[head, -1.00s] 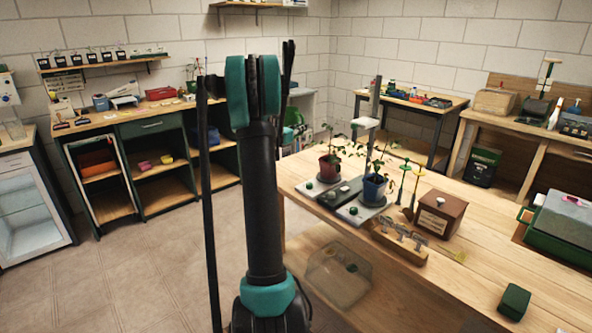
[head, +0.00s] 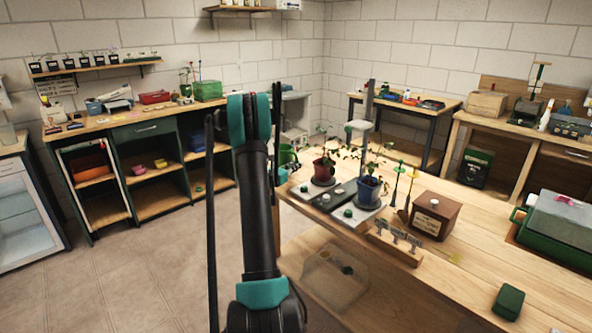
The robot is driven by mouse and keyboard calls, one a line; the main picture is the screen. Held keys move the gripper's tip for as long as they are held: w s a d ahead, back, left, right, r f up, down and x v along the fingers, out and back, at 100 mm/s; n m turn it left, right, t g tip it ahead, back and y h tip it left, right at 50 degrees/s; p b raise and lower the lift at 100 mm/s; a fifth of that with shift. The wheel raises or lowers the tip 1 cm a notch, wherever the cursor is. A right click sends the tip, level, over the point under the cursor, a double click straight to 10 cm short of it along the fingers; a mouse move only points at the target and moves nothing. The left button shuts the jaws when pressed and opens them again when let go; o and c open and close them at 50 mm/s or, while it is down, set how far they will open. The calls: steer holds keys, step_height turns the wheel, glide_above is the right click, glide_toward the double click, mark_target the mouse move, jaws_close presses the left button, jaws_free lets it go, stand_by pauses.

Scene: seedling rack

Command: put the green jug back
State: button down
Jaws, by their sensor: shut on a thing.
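The green jug (head: 287,156) shows in part just right of my raised arm, in front of the back cabinets and left of the potted plants. My arm hides its left side. My gripper is mostly hidden behind the arm, and its fingertips cannot be made out. The jug moves with the arm, so the gripper is shut on it. I cannot see where the fingers touch it.
A wooden table (head: 470,255) on the right bears a red pot (head: 324,171), a blue pot (head: 368,190), a wooden box (head: 436,214) and a green case (head: 560,225). A back bench (head: 150,130) stands left. Floor at left is clear.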

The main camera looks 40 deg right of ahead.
steer(key=shift+f, duration=0.85)
steer(key=shift+f, duration=0.15)
steer(key=c, duration=1.6)
jaws_free()
